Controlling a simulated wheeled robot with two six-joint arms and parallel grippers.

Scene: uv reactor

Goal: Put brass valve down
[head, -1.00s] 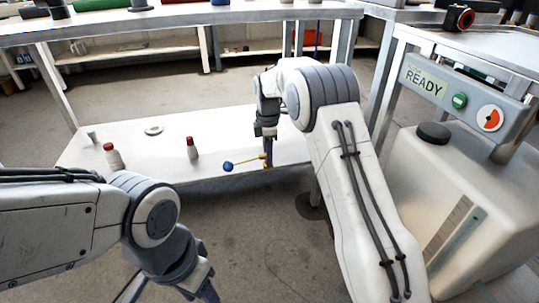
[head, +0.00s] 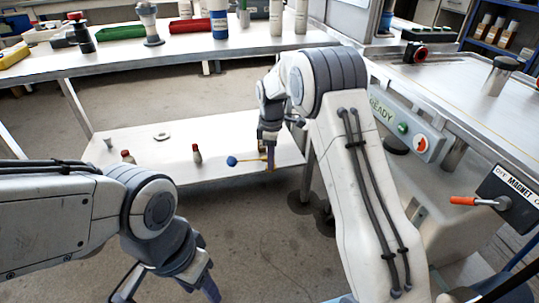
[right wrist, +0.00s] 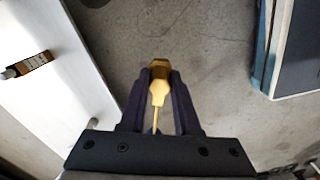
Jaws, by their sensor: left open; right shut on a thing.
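The brass valve (right wrist: 159,88) is a yellow metal piece with a thin stem, held between the dark fingers of my right gripper (right wrist: 159,100). In the head view the valve (head: 249,160) shows as a thin yellow rod with a blue ball at its left end. My right gripper (head: 269,158) points down in front of the white lower shelf (head: 175,168). In the right wrist view grey floor lies behind the valve, and a white surface edge is to the left. Whether the valve touches the shelf cannot be told. My left gripper (head: 168,290) is open and empty, low over the floor.
Two red-capped bottles (head: 197,153), a small grey cup (head: 108,143) and a ring (head: 161,136) are on the shelf's left and middle. The upper bench (head: 115,58) holds trays and bottles. A metal-topped station (head: 450,85) with an orange-handled switch (head: 464,201) stands at right.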

